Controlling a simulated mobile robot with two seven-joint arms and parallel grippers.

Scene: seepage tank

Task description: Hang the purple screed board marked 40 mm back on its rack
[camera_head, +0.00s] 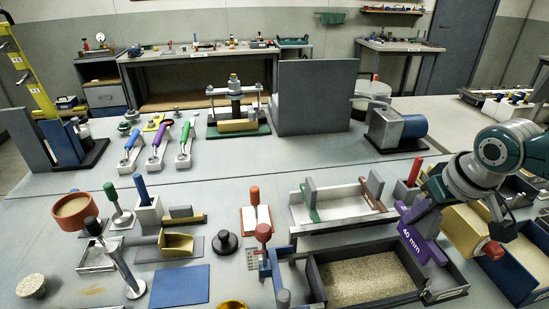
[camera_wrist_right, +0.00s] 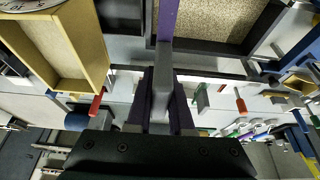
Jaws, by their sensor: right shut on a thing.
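The purple screed board (camera_head: 408,238), marked 40 mm, is at the right end of the sand-filled dark tank (camera_head: 313,280) in the head view. My right gripper (camera_head: 428,207) is shut on its upper part. In the right wrist view the purple board (camera_wrist_right: 168,18) extends away from the gripper (camera_wrist_right: 162,85), with a grey piece between the fingers. Whether the board touches the tank is unclear. A pale rack-like frame (camera_head: 345,217) behind the tank carries a green board (camera_head: 310,202), a grey one and a brown one (camera_head: 372,195). My left gripper is out of view.
A yellow box (camera_head: 470,235) and a blue-sided bin (camera_head: 525,265) stand right of the board. A red-handled tool (camera_head: 413,172) stands behind it. A blue stand with a red knob (camera_head: 264,233) is left of the tank.

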